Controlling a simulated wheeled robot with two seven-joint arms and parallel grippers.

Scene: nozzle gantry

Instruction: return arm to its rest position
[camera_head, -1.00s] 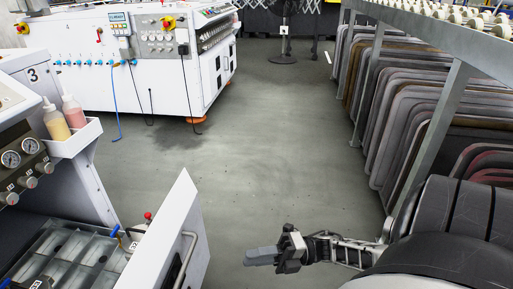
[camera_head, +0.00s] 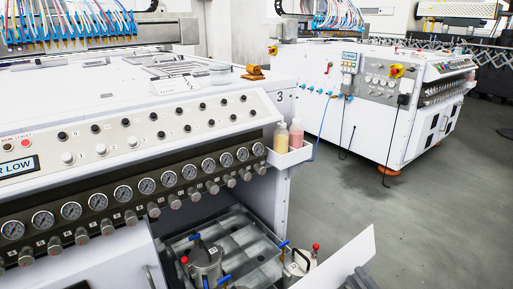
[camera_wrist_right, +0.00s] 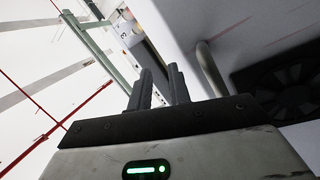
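A bar handle (camera_wrist_right: 210,68) on a white panel is just to the right of the fingers there; no contact is visible. My left gripper is not in view.
The white machine (camera_head: 150,110) with gauges fills the left. Its open drawer (camera_head: 240,240) holds a metal pot (camera_head: 206,262). Two bottles (camera_head: 288,137) stand in a side tray (camera_head: 291,158). A second machine (camera_head: 385,90) stands behind. Grey floor (camera_head: 430,200) is clear at right.

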